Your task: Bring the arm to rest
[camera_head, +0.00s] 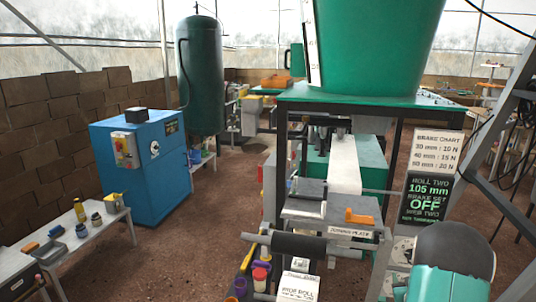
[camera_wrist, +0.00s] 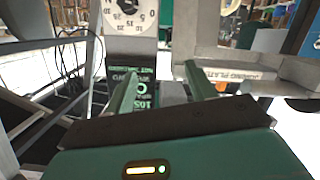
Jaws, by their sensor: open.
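My gripper (camera_wrist: 160,76) shows in the wrist view with its two green fingers apart and nothing between them. Behind the fingers are a white dial (camera_wrist: 126,16) with numbers around it and a dark sign with green lettering (camera_wrist: 144,88), partly hidden by the left finger. In the head view a grey and green part of my arm (camera_head: 445,262) is at the lower right, beside the machine. The gripper fingers cannot be made out there.
The machine has a green hopper (camera_head: 378,45), a white paper strip (camera_head: 344,165) and a dark roller (camera_head: 298,245). A brake chart (camera_head: 436,151) stands above a sign reading "OFF" (camera_head: 425,199). A blue cabinet (camera_head: 140,170) and a low bench (camera_head: 75,242) are left. Brown floor between is clear.

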